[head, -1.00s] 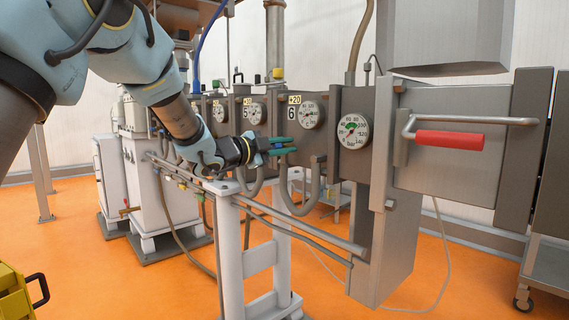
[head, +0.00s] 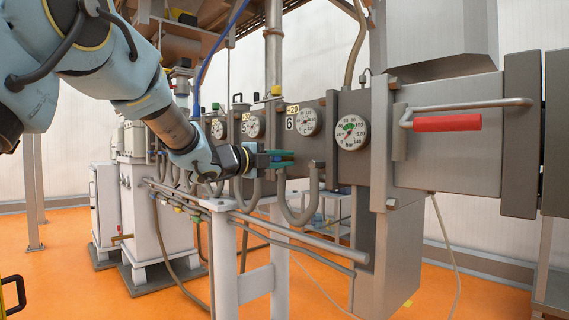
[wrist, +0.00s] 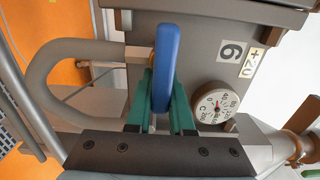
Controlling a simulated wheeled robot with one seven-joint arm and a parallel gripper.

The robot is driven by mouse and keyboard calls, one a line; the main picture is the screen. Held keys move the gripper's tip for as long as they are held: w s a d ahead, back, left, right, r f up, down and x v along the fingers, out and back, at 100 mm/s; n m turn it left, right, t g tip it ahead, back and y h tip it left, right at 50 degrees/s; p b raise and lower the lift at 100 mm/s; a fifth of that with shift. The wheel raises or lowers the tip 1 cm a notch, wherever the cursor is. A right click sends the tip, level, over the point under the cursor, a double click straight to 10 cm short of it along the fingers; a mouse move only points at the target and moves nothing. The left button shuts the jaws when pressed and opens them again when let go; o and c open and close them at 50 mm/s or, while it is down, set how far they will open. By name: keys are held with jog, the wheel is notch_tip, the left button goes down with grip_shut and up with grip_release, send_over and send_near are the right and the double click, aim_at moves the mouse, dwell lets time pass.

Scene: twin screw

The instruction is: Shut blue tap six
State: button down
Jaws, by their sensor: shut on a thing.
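The blue tap handle (wrist: 166,68) stands lengthwise in the wrist view, between the green fingers of my gripper (wrist: 162,105). The fingers are shut on it, one on each side, and the far end of the handle sticks out past them. A plate marked 6 (wrist: 231,51) sits to the right of the handle. In the head view my gripper (head: 281,159) is at the front of the grey machine, just below the plate marked 6 (head: 290,124). The blue handle cannot be made out there.
A round gauge (wrist: 215,102) is close right of the fingers in the wrist view, and a curved grey hose (wrist: 52,75) is on the left. In the head view a grey rail (head: 300,237) runs below my gripper. A red-gripped handle (head: 447,123) stands out at right.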

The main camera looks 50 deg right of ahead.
jog(key=shift+f, duration=0.1)
jog(key=c, duration=0.8)
grip_release()
jog(key=a, duration=1.1)
jog(key=shift+w, duration=0.3)
jog(key=shift+d, duration=0.1)
